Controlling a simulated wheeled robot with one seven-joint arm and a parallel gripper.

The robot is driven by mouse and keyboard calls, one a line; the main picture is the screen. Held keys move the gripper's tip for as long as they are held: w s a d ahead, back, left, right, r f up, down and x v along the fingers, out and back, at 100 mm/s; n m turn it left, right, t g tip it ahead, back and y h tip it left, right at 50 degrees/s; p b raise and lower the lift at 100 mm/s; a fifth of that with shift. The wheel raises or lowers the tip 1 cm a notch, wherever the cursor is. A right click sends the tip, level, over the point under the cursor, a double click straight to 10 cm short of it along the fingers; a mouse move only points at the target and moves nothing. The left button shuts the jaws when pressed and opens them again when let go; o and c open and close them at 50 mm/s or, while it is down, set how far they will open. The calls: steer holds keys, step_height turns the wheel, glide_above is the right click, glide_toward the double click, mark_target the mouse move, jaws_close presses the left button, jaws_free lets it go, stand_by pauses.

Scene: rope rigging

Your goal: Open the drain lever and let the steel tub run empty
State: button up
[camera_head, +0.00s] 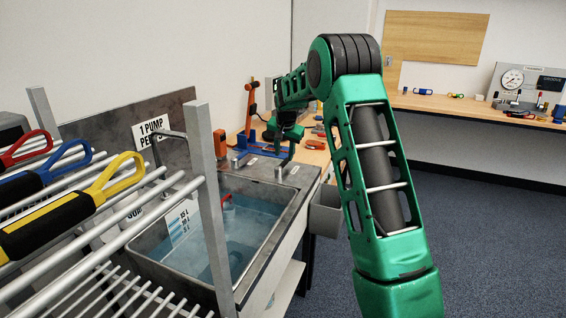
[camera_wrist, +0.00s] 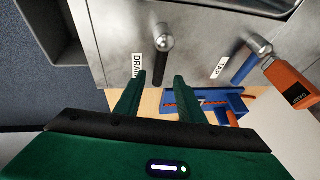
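The steel tub (camera_head: 285,222) holds bluish water, with a litre scale plate (camera_head: 183,222) inside. In the wrist view, the drain lever (camera_wrist: 163,40) has a round metal pivot and a dark handle, beside a DRAIN label (camera_wrist: 137,67). My gripper (camera_wrist: 160,80) is open. In that picture its two fingers lie either side of the handle's end; I cannot tell how close they are in depth or whether they touch it. In the head view my gripper (camera_head: 284,133) is above the counter at the tub's far end.
A TAP lever (camera_wrist: 245,66) with a blue handle is to the right of the drain lever. An orange device (camera_wrist: 290,82) and a blue fixture (camera_wrist: 205,104) are close by. A grey bin (camera_head: 326,212) hangs at the tub's side. A rack with coloured-handled tools (camera_head: 75,205) stands at front left.

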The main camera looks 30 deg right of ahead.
mark_target(284, 161)
steer(key=shift+x, duration=2.35)
steer(key=shift+r, duration=0.1)
jaws_close()
